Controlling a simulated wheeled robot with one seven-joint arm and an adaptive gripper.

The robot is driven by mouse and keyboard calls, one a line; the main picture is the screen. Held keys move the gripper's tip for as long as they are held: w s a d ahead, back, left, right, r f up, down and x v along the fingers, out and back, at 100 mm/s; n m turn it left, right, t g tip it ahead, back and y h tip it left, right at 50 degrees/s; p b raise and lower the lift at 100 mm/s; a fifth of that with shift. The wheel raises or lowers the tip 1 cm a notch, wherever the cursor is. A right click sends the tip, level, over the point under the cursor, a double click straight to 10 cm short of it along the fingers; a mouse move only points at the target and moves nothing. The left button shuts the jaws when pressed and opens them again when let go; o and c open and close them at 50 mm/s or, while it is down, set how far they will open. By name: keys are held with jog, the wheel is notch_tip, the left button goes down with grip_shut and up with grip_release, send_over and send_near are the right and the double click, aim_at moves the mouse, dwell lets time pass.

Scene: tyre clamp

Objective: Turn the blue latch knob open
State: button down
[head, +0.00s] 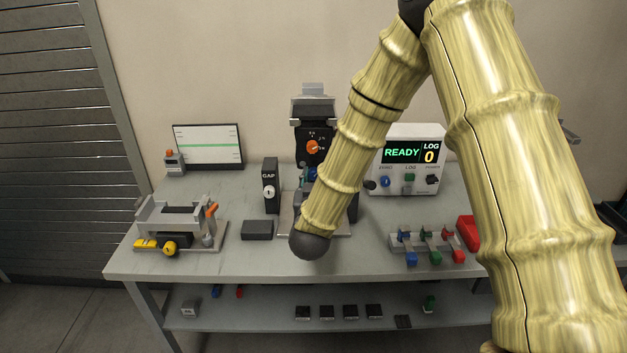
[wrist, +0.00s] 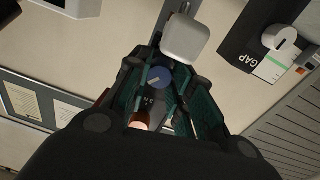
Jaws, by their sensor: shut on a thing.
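The blue latch knob (wrist: 160,77) shows in the wrist view as a round blue face with a pale pointer line. It sits between the fingers of my gripper (wrist: 163,82), which has dark and teal links and is shut on it. In the head view my arm crosses in front of the dark upright machine (head: 312,108), and most of my gripper and the knob is hidden behind my arm. The exact finger contact is too dark to make out.
A black GAP block (head: 269,186) with a white knob stands left of the machine; it also shows in the wrist view (wrist: 262,55). The READY box (head: 407,160) stands to the right. A clamp fixture (head: 180,222) is at left. Colored switches (head: 431,243) sit front right.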

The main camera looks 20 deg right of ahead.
jog(key=shift+n, duration=0.4)
jog(key=c, duration=1.2)
grip_release()
jog(key=v, duration=1.2)
